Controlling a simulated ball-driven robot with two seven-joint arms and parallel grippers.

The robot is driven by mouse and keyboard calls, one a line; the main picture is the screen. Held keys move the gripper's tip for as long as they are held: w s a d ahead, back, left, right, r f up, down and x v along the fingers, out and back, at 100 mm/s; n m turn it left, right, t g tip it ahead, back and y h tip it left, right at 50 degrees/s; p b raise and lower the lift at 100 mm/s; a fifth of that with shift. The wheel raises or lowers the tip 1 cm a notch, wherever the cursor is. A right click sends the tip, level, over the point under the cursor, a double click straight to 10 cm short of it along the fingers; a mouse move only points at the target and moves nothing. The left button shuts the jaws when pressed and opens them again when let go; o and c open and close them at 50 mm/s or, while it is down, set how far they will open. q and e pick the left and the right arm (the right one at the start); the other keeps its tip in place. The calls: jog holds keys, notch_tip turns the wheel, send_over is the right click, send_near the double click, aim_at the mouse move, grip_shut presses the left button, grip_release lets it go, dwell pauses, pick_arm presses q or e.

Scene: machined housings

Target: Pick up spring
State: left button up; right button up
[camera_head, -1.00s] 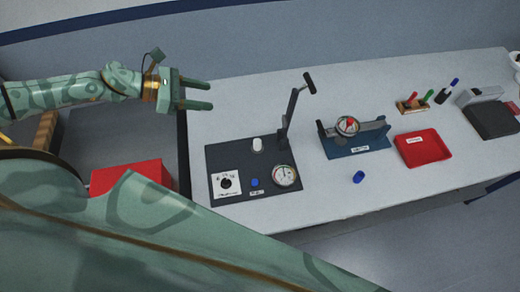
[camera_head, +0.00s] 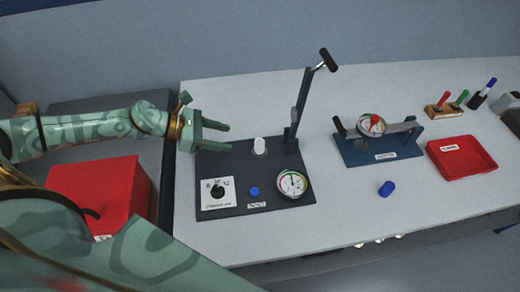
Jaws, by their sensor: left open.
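I cannot make out a coiled spring for certain at this size. A short blue cylinder (camera_head: 387,188) lies on the light table, in front of the blue fixture. A white cylinder (camera_head: 259,147) stands upright on the dark base plate (camera_head: 240,178), beside the foot of a lever post. My left gripper (camera_head: 228,137) is open with nothing between its fingers. Its fingers point right, over the plate's back left part, a little left of the white cylinder and apart from it. My right gripper is not in view.
The dark plate carries a tall lever (camera_head: 306,95), a dial gauge (camera_head: 292,184), a blue button (camera_head: 254,191) and a knob panel (camera_head: 217,191). A blue fixture (camera_head: 380,150), a red tray (camera_head: 462,157) and a marker stand (camera_head: 446,105) stand right. A red box (camera_head: 95,195) is left of the table.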

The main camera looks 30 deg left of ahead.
aim_at(260, 141)
pick_arm(q)
jog(key=x, duration=0.7)
jog(key=shift+r, duration=0.1)
jog(key=x, duration=0.5)
jog(key=shift+w+a, duration=0.1)
jog(key=shift+w, duration=0.1)
grip_shut()
jog(key=shift+r+p, duration=0.3)
jog(key=shift+r, duration=0.15)
jog(key=r, duration=0.1)
jog(key=r+p, duration=0.1)
jog(key=shift+s+r, duration=0.2)
jog(key=shift+r, duration=0.2)
jog(key=s+d+r+p, duration=0.2)
jog(key=s+r+p, duration=0.2)
jog(key=s+p, duration=0.2)
jog(key=s+d+r+p, duration=0.2)
jog(key=s+r+p, duration=0.3)
jog(key=s, duration=0.2)
jog(key=shift+d+p, duration=0.3)
jog(key=shift+p, duration=0.05)
